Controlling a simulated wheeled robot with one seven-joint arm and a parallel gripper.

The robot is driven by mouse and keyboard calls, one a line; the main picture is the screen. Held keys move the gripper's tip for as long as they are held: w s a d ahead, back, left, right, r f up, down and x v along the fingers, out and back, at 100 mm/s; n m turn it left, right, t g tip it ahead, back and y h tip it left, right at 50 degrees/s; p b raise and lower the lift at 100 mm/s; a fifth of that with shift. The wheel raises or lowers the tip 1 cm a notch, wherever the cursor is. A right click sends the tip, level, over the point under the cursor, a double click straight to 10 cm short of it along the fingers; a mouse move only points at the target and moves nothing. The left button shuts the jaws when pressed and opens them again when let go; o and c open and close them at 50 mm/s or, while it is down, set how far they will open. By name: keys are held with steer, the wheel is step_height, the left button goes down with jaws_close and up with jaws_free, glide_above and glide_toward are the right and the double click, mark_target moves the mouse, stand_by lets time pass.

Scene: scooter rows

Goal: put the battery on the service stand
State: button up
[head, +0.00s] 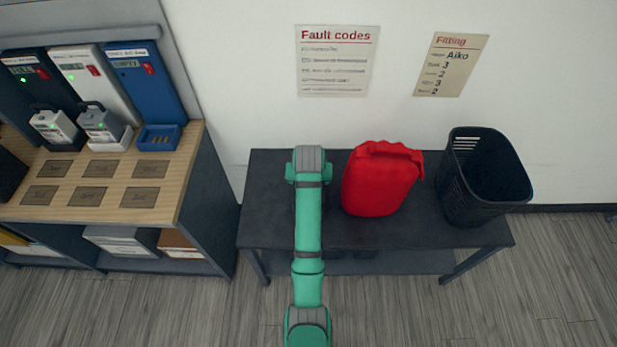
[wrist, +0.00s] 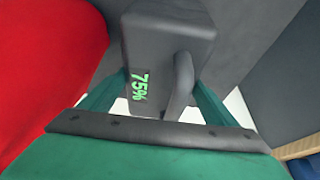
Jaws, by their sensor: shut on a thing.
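My gripper (wrist: 165,92) is shut on a dark grey battery (wrist: 166,32) in the wrist view. The battery has a curved handle and a green readout of 75%, and a teal finger is on each side of it. In the head view my own arm hides the gripper and the held battery at the left part of the dark table (head: 270,215). I cannot tell whether the battery touches the surface below it. No thing in view is clearly marked as the service stand; the dark table lies under my arm.
A red canister (head: 380,182) stands close right of my arm, and it also shows in the wrist view (wrist: 40,70). A black basket (head: 482,180) stands at the table's right end. Left is a wooden bench (head: 100,209) with chargers and two batteries (head: 99,122).

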steer(key=shift+s+f, duration=0.1)
steer(key=shift+f, duration=0.8)
steer(key=shift+s+a+f, duration=0.1)
steer(key=shift+f, duration=0.05)
steer(key=o, duration=2.1)
steer(key=shift+f, duration=0.15)
steer(key=v, duration=1.2)
